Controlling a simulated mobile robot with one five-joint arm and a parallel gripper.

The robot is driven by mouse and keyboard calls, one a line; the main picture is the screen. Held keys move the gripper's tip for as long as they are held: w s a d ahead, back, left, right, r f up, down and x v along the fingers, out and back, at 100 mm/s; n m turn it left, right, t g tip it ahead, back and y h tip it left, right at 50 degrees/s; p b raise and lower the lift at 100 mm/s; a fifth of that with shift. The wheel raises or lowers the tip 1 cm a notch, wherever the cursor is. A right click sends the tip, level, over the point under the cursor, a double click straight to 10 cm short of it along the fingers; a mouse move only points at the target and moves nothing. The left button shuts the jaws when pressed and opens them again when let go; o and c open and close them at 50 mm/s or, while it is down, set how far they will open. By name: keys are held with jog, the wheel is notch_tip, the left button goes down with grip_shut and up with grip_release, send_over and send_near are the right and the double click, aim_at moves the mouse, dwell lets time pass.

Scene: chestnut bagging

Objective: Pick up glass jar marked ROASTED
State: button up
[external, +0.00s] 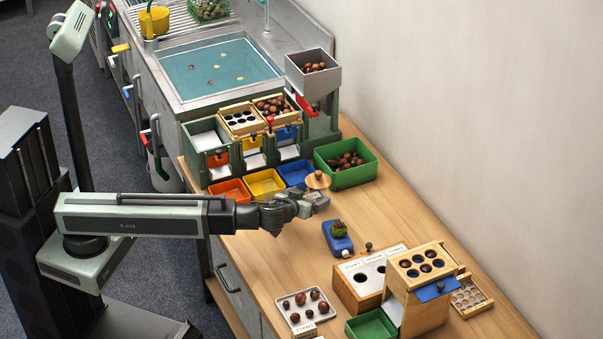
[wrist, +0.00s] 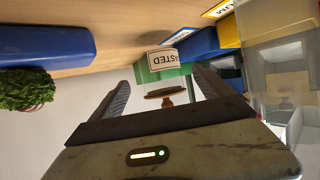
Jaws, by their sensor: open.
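In the external view the wooden lid (external: 317,180) shows just beyond the gripper, which hides most of the jar's body. My gripper (external: 309,203) is open at about jar height. In the wrist view my gripper (wrist: 163,88) has one finger on either side of the jar's lid end. I cannot tell whether either finger touches the glass.
A green bin of chestnuts (external: 366,178) stands close behind the jar. Blue (external: 295,173), yellow (external: 266,184) and orange (external: 230,191) trays sit to its left. A blue block with green bristly matter (external: 342,245) lies to the right. Bare wood lies between.

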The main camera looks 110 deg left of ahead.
aim_at(318, 172)
jog(key=shift+a, duration=0.4)
jog(key=b+x, duration=0.2)
jog(key=x, duration=0.4)
jog(key=shift+w, duration=0.15)
jog(key=shift+r, duration=0.1)
jog(key=c, duration=1.7)
notch_tip(318, 172, up, 10)
jog(key=p, duration=1)
jog(key=shift+r, duration=0.15)
